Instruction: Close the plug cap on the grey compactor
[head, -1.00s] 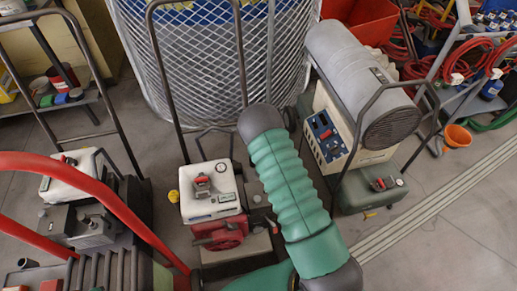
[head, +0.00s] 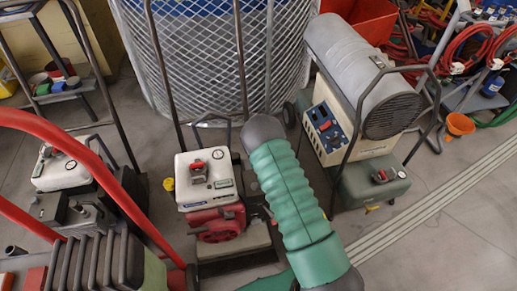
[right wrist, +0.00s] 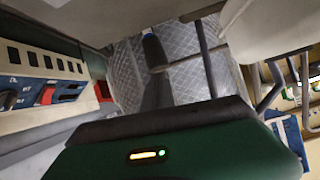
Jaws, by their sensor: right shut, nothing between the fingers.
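A machine with a white tank (head: 207,178) and a red engine stands in the middle of the head view, with a small red-topped fitting on the tank. A yellow cap (head: 168,184) hangs at its left side. Another white-tanked machine (head: 62,170) with grey and dark parts stands at the left, partly behind a red bar. I cannot tell for certain which is the grey compactor. My right arm covers the floor right of the middle machine and hides its gripper in the head view. My right gripper (right wrist: 152,47) shows dark and shut, holding nothing, in the right wrist view.
A heater with a grey cylinder (head: 362,75) and a green tank (head: 370,190) stands at the right. A wire mesh basket (head: 215,70) is behind the middle machine. The red bar (head: 120,190) crosses the lower left. Floor at the lower right is clear.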

